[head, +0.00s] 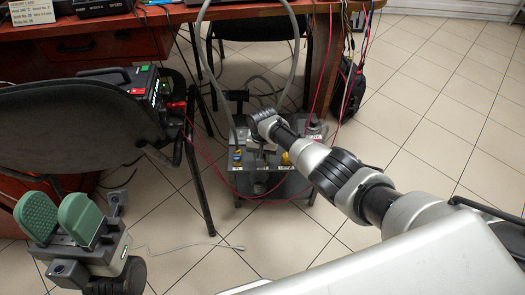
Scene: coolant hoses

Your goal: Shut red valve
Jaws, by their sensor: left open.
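My left gripper (58,205) is at the lower left, with its two green pads apart and nothing between them. It is in front of the black chair, well away from the floor unit. A grey coolant unit (285,185) stands on the floor under the desk, with blue and yellow fittings on top. I cannot make out a red valve on it for certain. A small red part (177,104) shows beside the black box on the chair; I cannot tell what it is.
A black chair (75,125) stands at left with a black box (140,85) bearing red and green buttons. A grey hose (294,55) and thin red cables hang from the wooden desk (75,45). A black bag (348,88) is at its right. Tiled floor is clear at right.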

